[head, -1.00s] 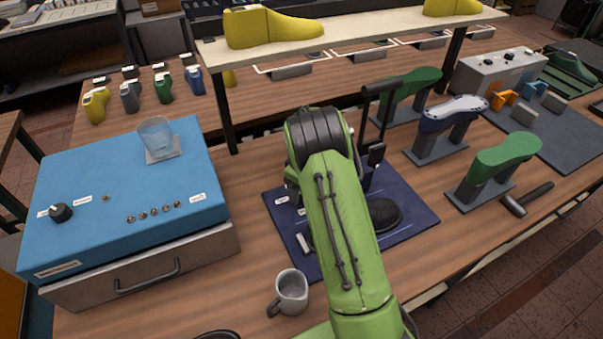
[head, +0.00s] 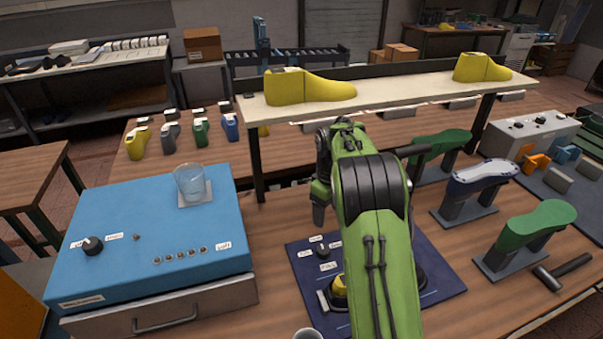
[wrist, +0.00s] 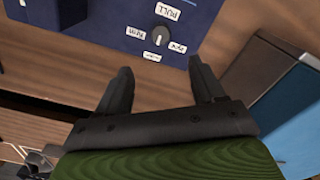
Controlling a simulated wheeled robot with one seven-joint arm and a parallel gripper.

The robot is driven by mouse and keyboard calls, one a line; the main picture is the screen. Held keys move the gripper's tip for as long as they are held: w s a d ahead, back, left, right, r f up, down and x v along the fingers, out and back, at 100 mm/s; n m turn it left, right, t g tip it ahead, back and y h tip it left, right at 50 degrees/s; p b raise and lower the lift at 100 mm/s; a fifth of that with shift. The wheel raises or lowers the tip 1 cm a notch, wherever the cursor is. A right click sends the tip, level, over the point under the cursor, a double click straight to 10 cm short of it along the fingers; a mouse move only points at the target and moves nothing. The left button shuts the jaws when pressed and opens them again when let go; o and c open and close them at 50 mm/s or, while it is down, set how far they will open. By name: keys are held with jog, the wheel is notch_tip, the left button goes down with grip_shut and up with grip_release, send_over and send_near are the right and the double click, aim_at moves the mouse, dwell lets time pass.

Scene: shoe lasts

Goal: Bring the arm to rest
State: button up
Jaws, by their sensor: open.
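My green arm (head: 372,190) rises from the bottom of the head view, bent over the workbench. My gripper (wrist: 162,75) is open and empty in the wrist view, its two dark fingers well apart. In the head view only a dark part of it shows left of the arm. Below the gripper is a dark blue panel (head: 445,285) with a small knob (head: 322,251) and white labels. The knob also shows beyond the fingertips in the wrist view (wrist: 161,37), apart from them. A yellow thing (head: 339,291) on the panel is partly hidden by my arm.
A blue box (head: 130,225) with a glass (head: 190,182) on it stands at the left. A mug (head: 308,334) is cut off at the bottom edge. A raised shelf (head: 400,93) with yellow lasts crosses behind. Green (head: 535,222) and white-blue (head: 482,173) lasts stand at the right.

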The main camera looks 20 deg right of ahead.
jog(key=s+a+r+m+t, duration=0.1)
jog(key=s+a+r+m, duration=0.1)
jog(key=s+a+r, duration=0.35)
jog(key=s+a+r+m+t, duration=0.1)
jog(key=s+a+r+t, duration=0.1)
jog(key=s+r, duration=0.55)
jog(key=s+a+m+t, duration=0.2)
jog(key=s+m, duration=0.1)
jog(key=s, duration=1.4)
jog(key=shift+s+a+f+t, duration=0.2)
jog(key=shift+a+f+t, duration=0.1)
jog(key=shift+a, duration=0.1)
